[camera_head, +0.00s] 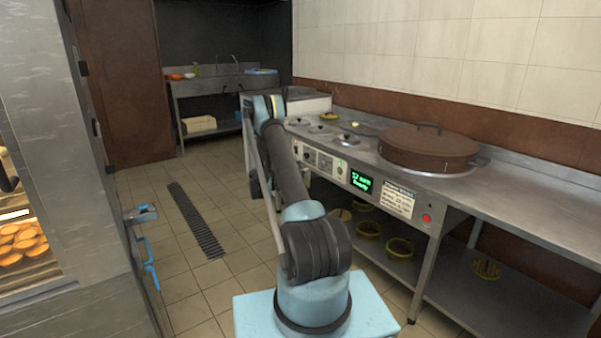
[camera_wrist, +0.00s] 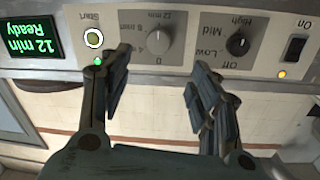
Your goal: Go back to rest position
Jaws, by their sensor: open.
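My gripper (camera_wrist: 160,72) is open and empty in the wrist view, its two dark fingers apart in front of the stove's control panel (camera_wrist: 200,30). The panel appears upside down there. Its Start button (camera_wrist: 93,39) is beside the left finger, with a green light below it; I cannot tell if they touch. The display (camera_wrist: 30,32) reads "12 min Ready". In the head view my arm rises in the middle and bends near the counter; the gripper's fingers are not clearly visible there. The display (camera_head: 361,181) glows green on the counter front.
A large brown lidded pot (camera_head: 428,148) sits on the steel counter (camera_head: 520,195) at right. Several round baskets (camera_head: 399,248) are on the shelf below. An oven-like cabinet (camera_head: 90,200) with baked goods stands close at left. Tiled floor (camera_head: 200,275) with a drain grate (camera_head: 196,220) lies open between.

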